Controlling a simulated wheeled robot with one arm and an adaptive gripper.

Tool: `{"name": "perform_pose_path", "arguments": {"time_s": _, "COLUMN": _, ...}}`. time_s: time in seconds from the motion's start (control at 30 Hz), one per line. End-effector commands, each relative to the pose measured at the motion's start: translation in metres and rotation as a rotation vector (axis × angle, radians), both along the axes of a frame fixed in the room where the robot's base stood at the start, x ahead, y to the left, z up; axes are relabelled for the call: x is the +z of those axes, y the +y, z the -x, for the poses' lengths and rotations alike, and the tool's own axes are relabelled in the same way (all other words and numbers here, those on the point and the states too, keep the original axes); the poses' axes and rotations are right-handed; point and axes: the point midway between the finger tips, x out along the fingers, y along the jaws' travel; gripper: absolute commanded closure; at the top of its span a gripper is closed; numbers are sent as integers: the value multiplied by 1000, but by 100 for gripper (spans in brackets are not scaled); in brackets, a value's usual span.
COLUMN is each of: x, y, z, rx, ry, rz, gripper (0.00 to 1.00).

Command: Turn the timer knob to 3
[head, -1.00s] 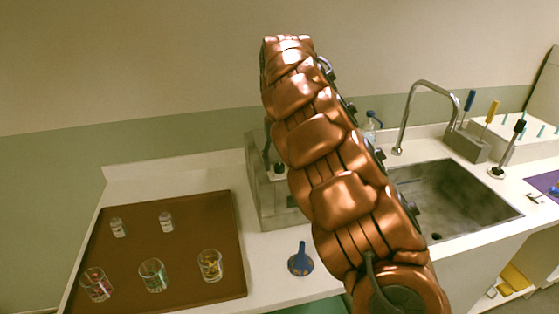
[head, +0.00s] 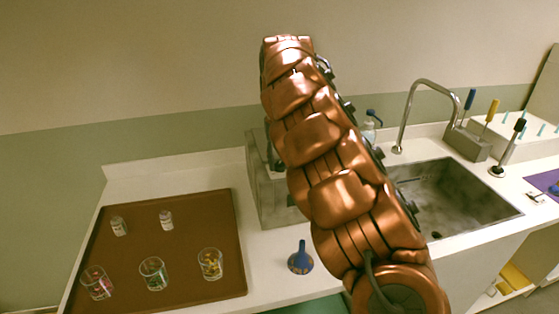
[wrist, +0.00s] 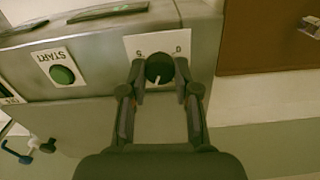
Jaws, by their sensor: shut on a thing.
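The timer knob (wrist: 159,66) is dark and round with a white pointer line. It sits on a white label plate (wrist: 134,45) on the grey metal box (wrist: 100,80). "0" shows at the plate's upper right and "5" at its left; no other marks can be read. The pointer points down in the wrist view, tilted slightly left. My gripper (wrist: 159,74) is shut on the knob, with one finger on each side. In the head view my arm hides the gripper, the knob and much of the box (head: 262,190).
A green START button (wrist: 63,75) is on the same box. A brown tray (head: 215,215) with glasses and small bottles lies left of the box. The sink (head: 455,195) and faucet (head: 405,110) are to the right.

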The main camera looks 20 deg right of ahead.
Motion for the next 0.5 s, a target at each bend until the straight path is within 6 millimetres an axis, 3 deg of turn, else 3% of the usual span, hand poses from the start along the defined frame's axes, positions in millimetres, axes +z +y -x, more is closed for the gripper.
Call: {"name": "perform_pose_path", "arguments": {"time_s": 0.5, "x": -1, "y": 0, "z": 1, "rx": -143, "ry": 4, "rz": -2, "gripper": 100}}
